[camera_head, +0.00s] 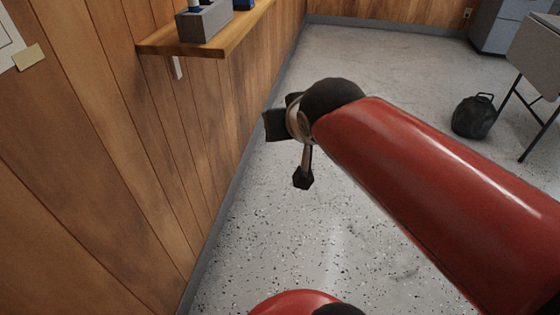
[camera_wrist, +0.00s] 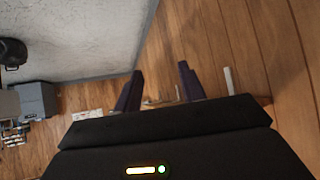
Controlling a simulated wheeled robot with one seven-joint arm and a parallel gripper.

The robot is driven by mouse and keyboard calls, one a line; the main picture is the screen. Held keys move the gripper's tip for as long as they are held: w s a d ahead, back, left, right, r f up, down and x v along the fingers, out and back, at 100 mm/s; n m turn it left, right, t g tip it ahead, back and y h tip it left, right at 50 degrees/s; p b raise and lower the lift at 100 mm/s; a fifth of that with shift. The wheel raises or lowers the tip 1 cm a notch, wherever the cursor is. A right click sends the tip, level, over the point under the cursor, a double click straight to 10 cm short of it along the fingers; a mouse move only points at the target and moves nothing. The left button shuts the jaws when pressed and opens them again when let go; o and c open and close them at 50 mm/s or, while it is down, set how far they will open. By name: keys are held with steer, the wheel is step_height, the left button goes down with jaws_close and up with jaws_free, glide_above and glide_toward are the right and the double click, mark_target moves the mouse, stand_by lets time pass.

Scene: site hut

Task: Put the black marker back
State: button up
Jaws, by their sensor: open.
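No black marker can be made out in either view. My gripper (camera_head: 289,152) is in the air over the floor, to the right of the wood-panelled wall and apart from it. In the wrist view its two dark fingers (camera_wrist: 160,85) stand apart, with no held object visible between them. A grey box (camera_head: 205,24) sits on the wooden wall shelf (camera_head: 190,49), up and left of my gripper in the head view. Something blue and white shows at the box's top, cut off by the picture edge.
A white board (camera_head: 7,42) with a tan block (camera_head: 28,57) at its lower edge is on the left wall. A black bag (camera_head: 474,116) lies on the floor near a grey folding table (camera_head: 536,45) and a grey cabinet (camera_head: 502,25). The speckled floor (camera_head: 260,230) near the wall is clear.

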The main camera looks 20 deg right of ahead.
steer(key=s+a+f+n+g+y, duration=0.1)
steer(key=s+a+f+g, duration=0.3)
steer(key=s, duration=0.5)
step_height(320, 180, down, 4)
steer(key=shift+s+a+r+n+y, duration=0.1)
steer(key=shift+s+a+n+y, duration=0.4)
steer(key=shift+a, duration=0.6)
steer(key=shift+w, duration=0.15)
